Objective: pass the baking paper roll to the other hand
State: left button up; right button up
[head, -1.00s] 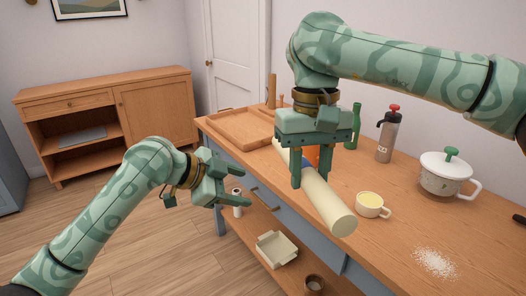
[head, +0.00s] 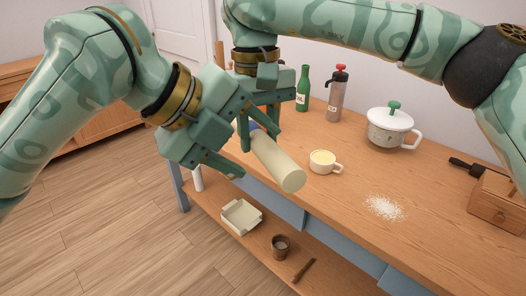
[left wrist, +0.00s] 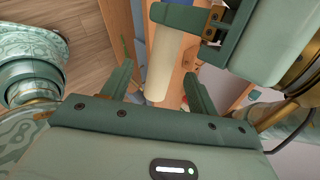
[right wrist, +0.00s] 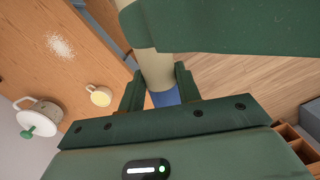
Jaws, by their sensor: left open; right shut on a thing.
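The baking paper roll (head: 275,163) is a cream cylinder with a blue band. My right gripper (head: 258,133) is shut on it near the blue band (right wrist: 166,97) and holds it above the front edge of the table. My left gripper (head: 240,148) is open beside the right one, close to the roll. In the left wrist view the cream part of the roll (left wrist: 161,72) shows beyond and between the open left fingers (left wrist: 160,88). I cannot tell whether they touch it. The roll's far end is hidden behind the grippers in the head view.
A cup of yellow contents (head: 322,162), a lidded white pot (head: 390,130), a grey bottle (head: 337,98) and a green bottle (head: 303,92) stand on the table (head: 350,185). White powder (head: 384,207) lies to the right. A cream tray (head: 241,216) sits on the lower shelf.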

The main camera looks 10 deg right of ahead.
aim_at(264, 155)
pick_arm(q)
jog(key=x, duration=0.4)
jog(key=shift+w+d+f, duration=0.1)
jog(key=shift+d+f, duration=0.15)
jog(key=shift+d, duration=0.05)
jog(key=c, duration=1.1)
jog(key=shift+c, duration=0.2)
pick_arm(e)
jog(key=o, duration=1.1)
jog(key=shift+o, duration=0.2)
